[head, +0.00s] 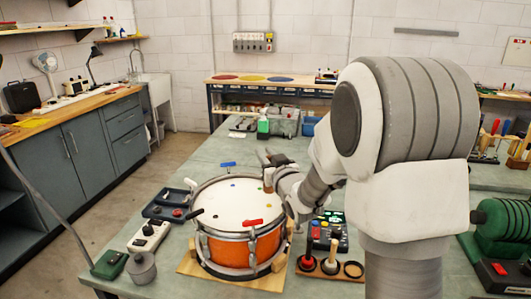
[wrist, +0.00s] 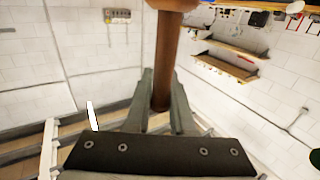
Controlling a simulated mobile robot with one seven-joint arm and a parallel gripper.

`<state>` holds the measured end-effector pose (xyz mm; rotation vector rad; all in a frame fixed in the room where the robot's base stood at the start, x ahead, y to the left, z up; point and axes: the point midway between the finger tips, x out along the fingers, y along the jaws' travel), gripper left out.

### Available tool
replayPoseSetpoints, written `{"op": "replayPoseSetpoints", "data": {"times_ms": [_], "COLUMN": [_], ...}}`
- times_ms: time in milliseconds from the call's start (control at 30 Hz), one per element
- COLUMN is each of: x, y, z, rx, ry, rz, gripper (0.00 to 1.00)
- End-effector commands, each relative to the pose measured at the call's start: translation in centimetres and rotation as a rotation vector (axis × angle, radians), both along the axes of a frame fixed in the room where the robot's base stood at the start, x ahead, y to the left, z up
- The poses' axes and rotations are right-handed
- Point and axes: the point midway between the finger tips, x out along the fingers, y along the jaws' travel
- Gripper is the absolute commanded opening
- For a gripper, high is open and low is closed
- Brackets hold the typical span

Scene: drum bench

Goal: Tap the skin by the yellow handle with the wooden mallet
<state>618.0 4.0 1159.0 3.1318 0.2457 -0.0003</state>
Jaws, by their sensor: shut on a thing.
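An orange drum (head: 245,246) with a white skin (head: 222,202) stands on a wooden board on the bench. A red handle (head: 253,222) is at its front rim, a black one (head: 197,212) at its left and a blue one (head: 228,164) at its back. I cannot make out a yellow handle; my gripper and arm cover the right rim. My gripper (head: 270,159) is above the skin's right side, shut on the brown wooden mallet (wrist: 166,60). The mallet's shaft runs between the fingers (wrist: 160,105) in the wrist view. I cannot tell whether the mallet touches the skin.
A wooden rack (head: 317,271) right of the drum holds a red-topped tool and a pale-topped tool, with an empty ring beside them. A keypad box (head: 327,230) stands behind it. Dark trays (head: 170,205) and a white switch box (head: 148,236) lie left of the drum.

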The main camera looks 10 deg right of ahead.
Motion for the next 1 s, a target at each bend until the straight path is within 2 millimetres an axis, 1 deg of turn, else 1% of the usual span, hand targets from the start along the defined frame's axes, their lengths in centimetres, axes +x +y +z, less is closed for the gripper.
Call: {"op": "replayPoseSetpoints", "data": {"times_ms": [167, 267, 367, 667, 700, 767, 867, 1000], "x": [0.0, 0.0, 0.0, 0.0, 0.0, 0.0, 0.0, 0.0], "y": [0.0, 0.0, 0.0, 0.0, 0.0, 0.0, 0.0, 0.0], "z": [-1.8, -1.4, -2.1, -6.2, -5.1, -4.9, -4.1, -2.1], "rx": [0.000, 0.000, 0.000, 0.000, 0.000, 0.000, -0.001, -0.001], "ry": [0.000, -0.001, 0.000, -0.001, -0.002, 0.000, -0.001, -0.003], "rz": [0.000, 0.000, 0.000, 0.000, 0.000, 0.000, 0.000, 0.000], "gripper": [0.00, 0.00, 0.00, 0.00, 0.00, 0.00, 0.00, 0.00]}}
